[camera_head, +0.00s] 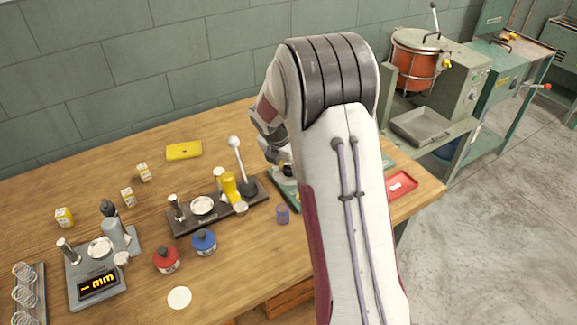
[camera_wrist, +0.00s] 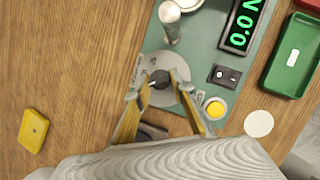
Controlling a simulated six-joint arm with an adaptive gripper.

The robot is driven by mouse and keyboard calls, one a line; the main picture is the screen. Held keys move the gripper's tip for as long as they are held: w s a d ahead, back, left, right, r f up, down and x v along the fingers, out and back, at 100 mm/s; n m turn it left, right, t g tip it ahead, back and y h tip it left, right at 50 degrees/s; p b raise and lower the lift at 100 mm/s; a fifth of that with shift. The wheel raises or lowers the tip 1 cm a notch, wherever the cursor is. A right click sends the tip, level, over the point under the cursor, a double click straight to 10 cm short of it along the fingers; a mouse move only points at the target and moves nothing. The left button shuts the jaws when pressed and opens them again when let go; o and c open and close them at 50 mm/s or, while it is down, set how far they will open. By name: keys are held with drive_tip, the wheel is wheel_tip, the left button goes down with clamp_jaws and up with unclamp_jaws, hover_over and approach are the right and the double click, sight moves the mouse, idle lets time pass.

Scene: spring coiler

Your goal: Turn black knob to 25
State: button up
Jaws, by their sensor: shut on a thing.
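The black knob (camera_wrist: 160,78) sits at the centre of a round grey dial plate (camera_wrist: 163,90) in the wrist view. The plate carries small printed markings that I cannot read. My gripper (camera_wrist: 161,80) has its yellow fingers on either side of the knob and is shut on it. The dial is on a green-topped device (camera_wrist: 209,47) with a green-lit display (camera_wrist: 242,22) that appears to show zeros and an N. In the head view my arm hides the knob, the dial and my fingertips.
A metal post (camera_wrist: 170,22), a yellow button (camera_wrist: 215,108) and a black switch (camera_wrist: 224,75) stand close to the dial. A green tray (camera_wrist: 293,56) lies to the right. A yellow box (camera_wrist: 33,131) lies on the bare wood at left.

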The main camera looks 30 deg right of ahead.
drive_tip(key=shift+f, duration=0.1)
drive_tip(key=shift+a+m+g+h, duration=0.1)
drive_tip(key=shift+m+g+h, duration=0.45)
drive_tip(key=shift+m, duration=1.35)
drive_tip(key=shift+w+m+g, duration=0.15)
drive_tip(key=shift+m+g, duration=0.8)
drive_tip(key=shift+m, duration=1.05)
drive_tip(key=o, duration=1.1)
drive_tip(key=shift+c, duration=0.2)
